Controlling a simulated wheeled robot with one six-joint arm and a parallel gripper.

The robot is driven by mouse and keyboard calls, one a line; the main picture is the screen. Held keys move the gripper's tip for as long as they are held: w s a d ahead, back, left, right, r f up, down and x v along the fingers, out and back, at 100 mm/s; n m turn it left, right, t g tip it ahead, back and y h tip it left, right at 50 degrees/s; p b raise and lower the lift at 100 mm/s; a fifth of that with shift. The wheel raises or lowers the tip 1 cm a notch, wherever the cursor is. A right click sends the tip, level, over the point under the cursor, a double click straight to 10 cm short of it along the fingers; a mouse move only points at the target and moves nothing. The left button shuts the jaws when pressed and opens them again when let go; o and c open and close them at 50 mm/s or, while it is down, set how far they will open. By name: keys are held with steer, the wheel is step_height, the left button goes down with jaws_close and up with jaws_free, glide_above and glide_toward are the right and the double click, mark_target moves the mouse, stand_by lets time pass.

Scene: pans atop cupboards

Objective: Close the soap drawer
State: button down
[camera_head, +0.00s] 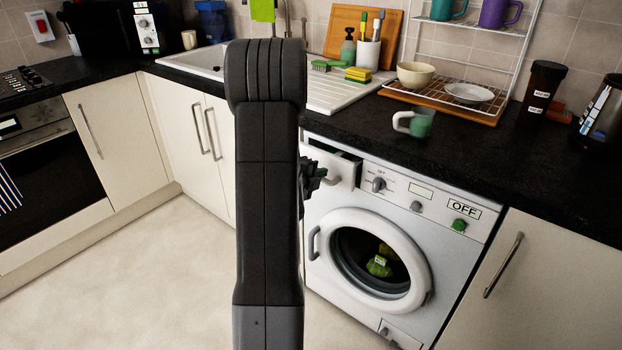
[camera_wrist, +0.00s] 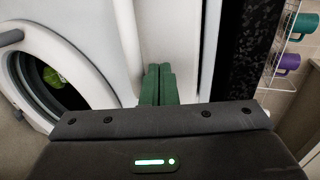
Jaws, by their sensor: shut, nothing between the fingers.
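The soap drawer (camera_head: 343,167) is at the upper left of the white washing machine (camera_head: 400,216). It stands pulled out, with its dark inside showing at the top. My gripper (camera_head: 318,178) is at the left of the drawer front, partly hidden behind my arm. In the wrist view my gripper's two green fingers (camera_wrist: 158,84) are together with nothing between them. They point at a white surface (camera_wrist: 168,32), likely the drawer front. I cannot tell whether they touch it.
The machine's round door (camera_head: 368,262) is shut below the drawer. The black worktop (camera_head: 470,165) lies above, with a green and white mug (camera_head: 416,123) near its edge. White cupboards (camera_head: 185,130) stand to the left. The floor (camera_head: 140,270) in front is clear.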

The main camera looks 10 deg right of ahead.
steer(key=shift+x, duration=0.95)
